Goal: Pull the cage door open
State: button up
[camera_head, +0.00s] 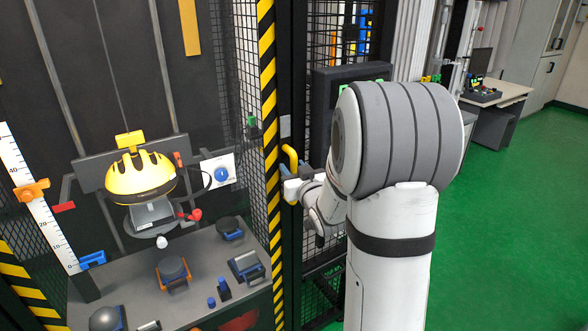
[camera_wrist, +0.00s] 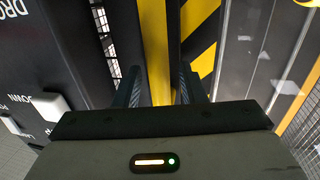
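The cage door's edge carries yellow and black stripes (camera_head: 268,90), and a yellow handle (camera_head: 290,157) stands beside it on a dark upright. The handle is a yellow bar (camera_wrist: 156,50) in the wrist view, running between the two dark fingers of my gripper (camera_wrist: 162,88). The fingers are apart, with narrow gaps seeming to show beside the bar. I cannot tell whether either finger touches it. In the head view my gripper (camera_head: 287,180) is at the handle's lower end, partly hidden by my arm. I see no clear opening at the door's edge.
A control box (camera_wrist: 40,60) with a white button stands left in the wrist view. Green floor (camera_head: 520,210) is open at the right.

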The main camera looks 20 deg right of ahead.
jog(key=shift+c, duration=0.5)
grip_shut()
